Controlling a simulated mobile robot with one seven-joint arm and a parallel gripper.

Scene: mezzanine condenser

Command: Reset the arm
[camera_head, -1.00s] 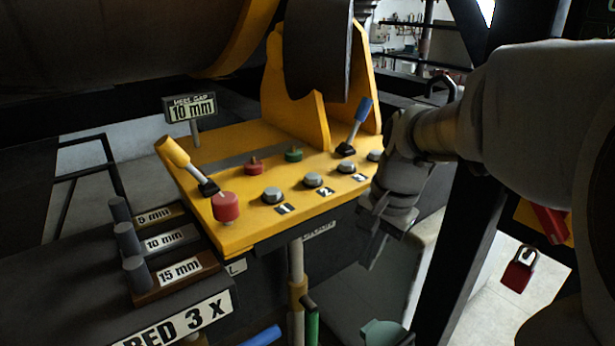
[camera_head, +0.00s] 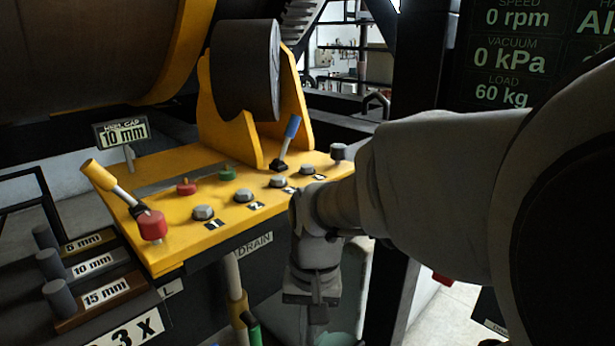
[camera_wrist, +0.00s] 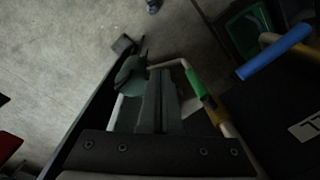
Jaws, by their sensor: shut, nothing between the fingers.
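My gripper (camera_head: 318,310) hangs pointing down in front of the yellow control panel (camera_head: 180,240), near its right end, in the head view. In the wrist view my gripper (camera_wrist: 158,75) is shut and empty, its two fingers together above the floor. My arm comes in from the right and hides the panel's right end and part of what lies behind it.
The panel carries a yellow lever (camera_head: 98,175), a blue lever (camera_head: 291,128), a red knob (camera_head: 152,225) and several grey buttons. Labelled blocks (camera_head: 100,290) stand at the lower left. A blue-ended handle (camera_wrist: 275,52) and green-ended handle (camera_wrist: 194,83) are near my gripper.

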